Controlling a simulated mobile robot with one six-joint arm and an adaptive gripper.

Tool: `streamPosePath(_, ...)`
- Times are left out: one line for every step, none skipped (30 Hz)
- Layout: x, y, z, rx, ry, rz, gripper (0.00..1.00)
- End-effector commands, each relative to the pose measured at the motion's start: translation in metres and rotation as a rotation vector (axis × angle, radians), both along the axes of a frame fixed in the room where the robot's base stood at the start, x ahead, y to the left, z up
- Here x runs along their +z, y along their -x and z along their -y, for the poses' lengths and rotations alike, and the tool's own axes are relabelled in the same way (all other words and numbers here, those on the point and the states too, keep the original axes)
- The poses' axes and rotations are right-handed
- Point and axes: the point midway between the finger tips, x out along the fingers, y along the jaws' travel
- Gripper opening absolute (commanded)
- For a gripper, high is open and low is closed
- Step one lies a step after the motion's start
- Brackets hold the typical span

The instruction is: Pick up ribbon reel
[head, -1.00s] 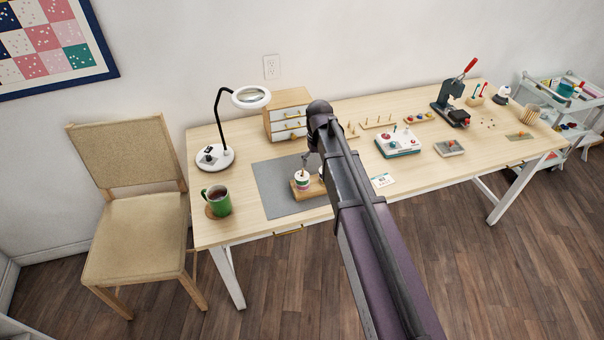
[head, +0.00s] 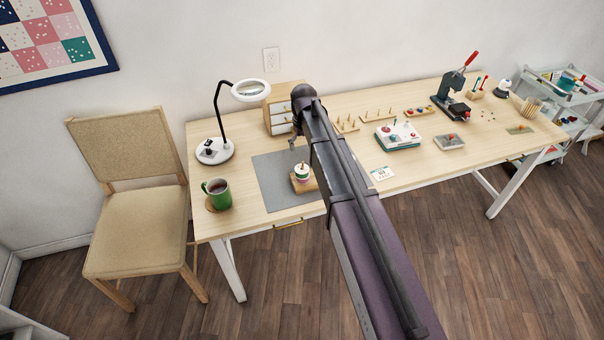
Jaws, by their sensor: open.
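A small ribbon reel (head: 302,170), white with a green band, stands upright on a small wooden base (head: 305,185) on the grey mat (head: 278,190). A thin peg shows at its top. My gripper (head: 292,146) is open, with its small fingertips showing just left of my dark arm. In the picture it is above and slightly left of the reel and looks apart from it. My arm hides the right end of the wooden base and part of the desk behind it.
A green mug (head: 216,194) stands at the desk's left front, below a magnifier lamp (head: 214,151). A small drawer cabinet (head: 281,110) stands behind the mat. Peg racks, a red-and-white box (head: 398,136) and a press (head: 450,104) occupy the right side. The left part of the mat is clear.

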Motion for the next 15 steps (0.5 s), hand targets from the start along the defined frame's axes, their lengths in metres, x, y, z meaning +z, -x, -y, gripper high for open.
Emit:
streamPosePath(-0.008, 0.000, 0.000, 0.000, 0.000, 0.000, 1.00)
streamPosePath(-0.011, 0.000, 0.000, 0.000, 0.000, 0.000, 1.00)
streamPosePath(-0.014, 0.000, 0.000, 0.000, 0.000, 0.000, 1.00)
streamPosePath(-0.016, 0.000, 0.000, 0.000, 0.000, 0.000, 1.00)
streamPosePath(-0.018, 0.000, 0.000, 0.000, 0.000, 0.000, 1.00)
streamPosePath(-0.022, 0.000, 0.000, 0.000, 0.000, 0.000, 1.00)
streamPosePath(-0.024, 0.000, 0.000, 0.000, 0.000, 0.000, 1.00)
streamPosePath(-0.026, 0.000, 0.000, 0.000, 0.000, 0.000, 1.00)
streamPosePath(-0.029, 0.000, 0.000, 0.000, 0.000, 0.000, 1.00)
streamPosePath(-0.032, 0.000, 0.000, 0.000, 0.000, 0.000, 1.00)
streamPosePath(-0.034, 0.000, 0.000, 0.000, 0.000, 0.000, 1.00)
streamPosePath(-0.037, 0.000, 0.000, 0.000, 0.000, 0.000, 1.00)
streamPosePath(-0.039, 0.000, 0.000, 0.000, 0.000, 0.000, 1.00)
streamPosePath(-0.042, 0.000, 0.000, 0.000, 0.000, 0.000, 1.00)
streamPosePath(-0.045, 0.000, 0.000, 0.000, 0.000, 0.000, 1.00)
